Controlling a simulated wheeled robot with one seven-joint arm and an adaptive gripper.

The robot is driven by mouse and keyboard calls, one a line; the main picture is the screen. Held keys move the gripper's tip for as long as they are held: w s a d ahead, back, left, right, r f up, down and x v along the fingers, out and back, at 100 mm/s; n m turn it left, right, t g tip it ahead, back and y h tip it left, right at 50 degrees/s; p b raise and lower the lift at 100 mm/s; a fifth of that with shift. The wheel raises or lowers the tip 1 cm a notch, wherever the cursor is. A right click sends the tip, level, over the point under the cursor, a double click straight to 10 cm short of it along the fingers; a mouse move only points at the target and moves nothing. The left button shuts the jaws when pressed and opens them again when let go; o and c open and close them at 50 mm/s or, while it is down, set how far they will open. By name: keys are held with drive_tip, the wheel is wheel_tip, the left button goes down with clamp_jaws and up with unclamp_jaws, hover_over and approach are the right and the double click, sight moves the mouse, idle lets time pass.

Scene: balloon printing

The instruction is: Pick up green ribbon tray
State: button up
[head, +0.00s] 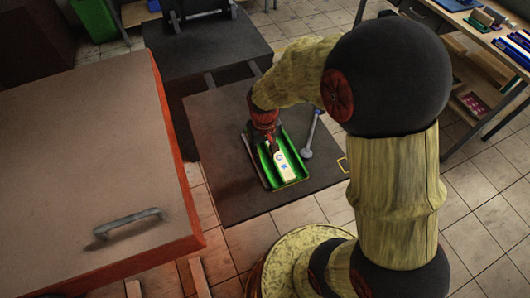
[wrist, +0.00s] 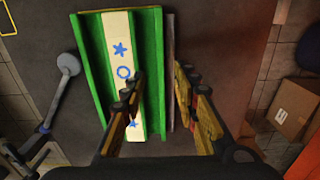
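The green ribbon tray (head: 290,176) is a channel with raised side walls and lies on a dark tabletop. It holds a white ribbon strip with blue marks. In the wrist view the tray (wrist: 90,50) fills the upper left middle. My gripper (head: 268,148) is over the tray's far end, pointing down. In the wrist view my gripper (wrist: 158,85) has its fingers apart. The left finger is over the ribbon strip and the right finger is outside the tray, with the tray's right wall between them. I cannot tell whether either finger touches the wall.
A grey rod with a round head (head: 312,132) lies beside the tray on the dark tabletop (head: 235,208). A thin grey strip (wrist: 171,65) runs along the tray's other side. A large box with a handle (head: 80,200) stands left. A shelf table (head: 450,25) stands right.

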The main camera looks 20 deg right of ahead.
sight(264, 166)
drive_tip(key=shift+d+f, duration=0.15)
drive_tip(key=shift+f, duration=0.5)
drive_tip(key=shift+a+f+b, duration=0.2)
drive_tip(key=shift+f+b, duration=0.15)
drive_tip(key=shift+f, duration=0.25)
wheel_tip(264, 166, down, 5)
drive_tip(key=shift+w+r+b, duration=0.1)
drive_tip(key=shift+r+b, duration=0.05)
drive_tip(key=shift+b, duration=0.8)
drive_tip(key=shift+c, duration=0.4)
drive_tip(key=shift+r, duration=0.1)
clamp_jaws()
